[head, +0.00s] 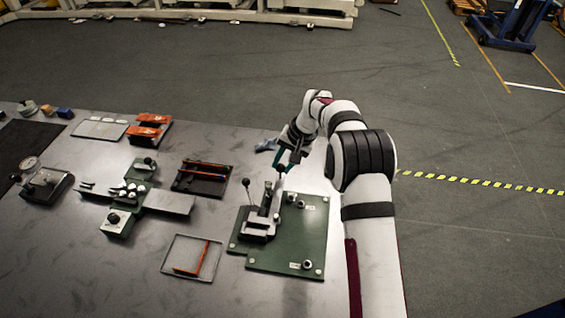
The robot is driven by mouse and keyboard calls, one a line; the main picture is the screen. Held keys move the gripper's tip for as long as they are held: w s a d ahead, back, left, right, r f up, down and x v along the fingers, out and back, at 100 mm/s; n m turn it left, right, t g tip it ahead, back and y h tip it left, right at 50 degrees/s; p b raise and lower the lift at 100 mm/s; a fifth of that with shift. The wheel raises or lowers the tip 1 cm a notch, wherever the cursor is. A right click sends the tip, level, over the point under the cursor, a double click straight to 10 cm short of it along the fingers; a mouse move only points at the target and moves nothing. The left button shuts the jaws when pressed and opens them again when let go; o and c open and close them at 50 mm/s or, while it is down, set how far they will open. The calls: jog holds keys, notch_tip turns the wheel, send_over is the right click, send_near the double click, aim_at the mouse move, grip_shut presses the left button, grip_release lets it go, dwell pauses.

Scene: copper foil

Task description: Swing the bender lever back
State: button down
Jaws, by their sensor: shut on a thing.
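The bender (262,212) stands on a green base plate (285,255) near the right edge of the metal table. A thin lever with a black ball knob (248,182) rises at its left side. My gripper (283,172) is over the far side of the bender and is shut on the bender lever (279,186), which stands up from the bender beneath the fingers. The lever's grip is small and partly hidden by the fingers.
A tray (180,268) with a bent copper piece is left of the base plate. A dark tray (207,187) with copper strips lies behind it. A green fixture (118,220), a dial gauge (30,163) and orange-topped blocks (150,125) stand further left. The table's front middle is clear.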

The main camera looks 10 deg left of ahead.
jog(key=shift+d+m, duration=0.3)
jog(key=shift+d, duration=0.15)
jog(key=s+d+m, duration=0.1)
jog(key=d+m, duration=0.1)
jog(key=d+m+t, duration=0.1)
jog(key=d+m, duration=0.1)
jog(key=d, duration=0.1)
jog(key=s+d+m+t, duration=0.1)
jog(key=d, duration=0.2)
jog(key=shift+s+m+h, duration=0.35)
jog(key=shift+m+h, duration=0.05)
jog(key=shift+s+d+m+t+h, duration=0.25)
jog(key=shift+s+d+m+h, duration=0.2)
jog(key=shift+s+d+m, duration=1)
jog(key=shift+s+d+m+t+h, duration=0.4)
jog(key=shift+s+d+m, duration=0.6)
jog(key=shift+s+m, duration=0.85)
jog(key=shift+s+d+m+t+h, duration=0.15)
jog(key=shift+s+d+m+h, duration=0.4)
jog(key=shift+s+d+m, duration=1.1)
jog(key=shift+s+a+n, duration=0.35)
jog(key=shift+n, duration=0.1)
jog(key=c, duration=0.6)
grip_release()
